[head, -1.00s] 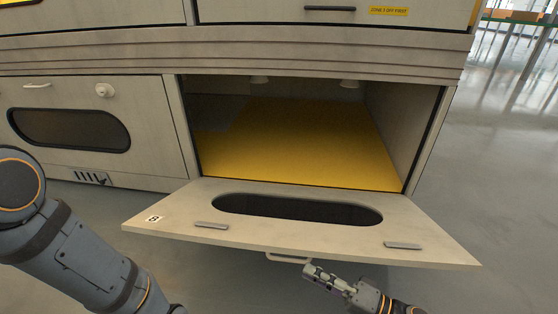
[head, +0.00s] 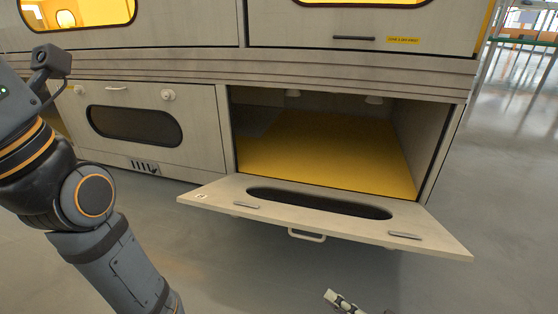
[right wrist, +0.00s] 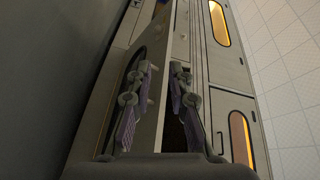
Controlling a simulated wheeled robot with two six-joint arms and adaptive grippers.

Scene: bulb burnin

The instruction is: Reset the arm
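My right gripper (head: 338,302) shows only in part at the bottom edge of the head view, below and apart from the handle (head: 307,236) of the lowered oven door (head: 330,221). In the right wrist view its two fingers (right wrist: 158,95) stand apart with a gap between them and nothing held. My left arm (head: 105,245) comes in from the left of the head view; its gripper is out of the frame. The door hangs open, roughly level, with a dark window slot in it.
The open compartment has a bare yellow floor (head: 325,155) and two pale fittings at its ceiling. A shut door (head: 140,125) with a dark window is to its left. Lit upper compartments (head: 85,12) glow yellow. Grey floor (head: 500,170) is clear at the right.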

